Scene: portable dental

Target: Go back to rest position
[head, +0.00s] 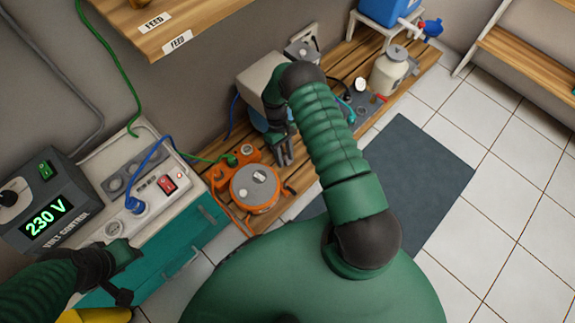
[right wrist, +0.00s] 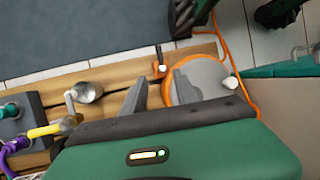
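My right arm reaches forward over the wooden slatted bench (head: 364,52). Its gripper (head: 283,152) is above the bench, just beyond the orange round device with a grey top (head: 255,187). In the right wrist view the two grey fingers (right wrist: 160,90) stand apart with nothing between them. The orange device (right wrist: 200,75) lies partly behind one finger there. My left gripper (head: 130,274) is at the lower left, in front of the teal cabinet (head: 170,255). Its two dark fingers look spread apart and I see nothing held.
A voltage control box (head: 45,210) reading 230 V and a socket panel with a blue plug (head: 134,204) stand at left. A wooden shelf (head: 190,22) overhangs the wall. A white canister (head: 388,72) and blue container (head: 385,10) are farther back.

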